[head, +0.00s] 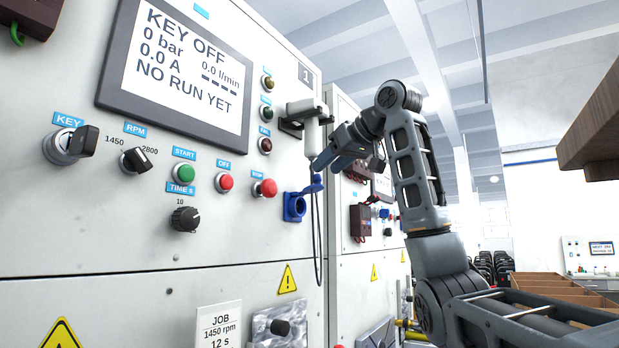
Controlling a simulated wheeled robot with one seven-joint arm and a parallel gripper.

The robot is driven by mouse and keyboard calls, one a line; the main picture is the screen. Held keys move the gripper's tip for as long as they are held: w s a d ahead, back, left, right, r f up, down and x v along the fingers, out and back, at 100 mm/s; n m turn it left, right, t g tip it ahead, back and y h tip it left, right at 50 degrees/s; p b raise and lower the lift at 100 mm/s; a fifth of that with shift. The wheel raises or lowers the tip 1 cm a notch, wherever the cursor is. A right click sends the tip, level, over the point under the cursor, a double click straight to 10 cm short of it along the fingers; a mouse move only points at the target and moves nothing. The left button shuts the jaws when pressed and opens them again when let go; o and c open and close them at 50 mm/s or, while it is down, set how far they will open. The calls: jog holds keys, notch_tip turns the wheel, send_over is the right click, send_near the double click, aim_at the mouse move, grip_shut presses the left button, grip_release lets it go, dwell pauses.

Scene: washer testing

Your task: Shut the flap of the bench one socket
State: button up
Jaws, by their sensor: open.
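The blue socket (293,207) is on the right part of the front panel of bench one (225,235), below a holder. Its blue flap (313,184) stands open, up and to the right of the socket mouth, which is uncovered. My gripper (319,164) comes in from the right with its fingers just above the flap. It is open, with nothing seen between the fingers. I cannot tell whether a fingertip touches the flap.
A white handheld tool (311,134) hangs in a black holder left of my gripper, its dark cable (318,245) looping down beside the socket. The red stop button (265,188) and other controls are left of the socket. A second bench (342,270) stands behind.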

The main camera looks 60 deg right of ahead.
aim_at(319, 175)
jog(key=shift+p+x, duration=0.75)
jog(key=shift+x, duration=2.3)
grip_shut()
